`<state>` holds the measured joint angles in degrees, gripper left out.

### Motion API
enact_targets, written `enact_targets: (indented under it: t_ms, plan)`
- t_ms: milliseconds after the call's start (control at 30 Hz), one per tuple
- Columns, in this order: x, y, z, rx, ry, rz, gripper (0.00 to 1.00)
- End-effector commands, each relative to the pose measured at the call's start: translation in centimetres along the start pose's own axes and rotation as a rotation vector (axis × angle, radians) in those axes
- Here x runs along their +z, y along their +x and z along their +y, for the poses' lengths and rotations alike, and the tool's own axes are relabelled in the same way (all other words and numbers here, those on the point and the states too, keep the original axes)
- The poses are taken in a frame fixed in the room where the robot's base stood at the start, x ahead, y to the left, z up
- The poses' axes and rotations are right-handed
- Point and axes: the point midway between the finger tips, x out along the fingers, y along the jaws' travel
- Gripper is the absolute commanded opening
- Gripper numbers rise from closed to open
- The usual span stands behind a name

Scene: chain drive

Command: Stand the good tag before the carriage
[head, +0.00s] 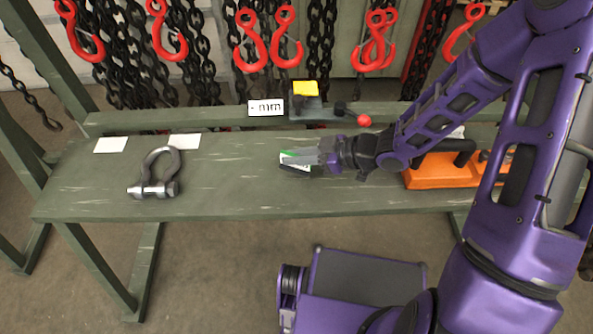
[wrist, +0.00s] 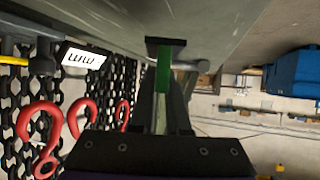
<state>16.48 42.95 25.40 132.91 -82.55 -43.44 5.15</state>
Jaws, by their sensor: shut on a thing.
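My gripper (head: 318,159) is shut on a small tag (head: 294,160) with white and green on its face, which I take for the good tag. It is held low over the middle of the green bench, tilted; I cannot tell whether it touches the top. In the wrist view the tag (wrist: 163,68) shows as a green strip between the fingers, with a dark piece at its far end. The carriage (head: 307,104), a dark block with a yellow top, sits on the back rail behind and slightly right of the tag. A white "mm" plate (head: 266,107) is at its left.
A steel shackle (head: 156,173) and two white cards (head: 110,145) lie on the bench's left part. A red-knobbed lever (head: 363,120) sticks out right of the carriage. An orange tool (head: 435,170) stands at the right behind my arm. Chains with red hooks (head: 250,40) hang behind.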

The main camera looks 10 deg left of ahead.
Motion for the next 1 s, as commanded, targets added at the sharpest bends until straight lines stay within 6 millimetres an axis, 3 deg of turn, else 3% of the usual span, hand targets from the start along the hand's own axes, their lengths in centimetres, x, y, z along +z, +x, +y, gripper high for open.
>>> enact_targets:
  t_ms: [333, 733, 767, 900, 1000]
  plan:
    - [3.5, 1.9, 0.0, -0.001, 0.001, 0.0, 0.0]
    - [4.0, 2.2, 0.0, 0.0, 0.0, 0.0, 0.0]
    - [3.8, 2.1, 0.0, 0.0, -0.001, 0.0, 0.2]
    - [3.8, 2.1, 0.0, 0.0, -0.001, 0.0, 0.44]
    - [3.8, 2.1, 0.0, 0.0, -0.001, 0.0, 0.44]
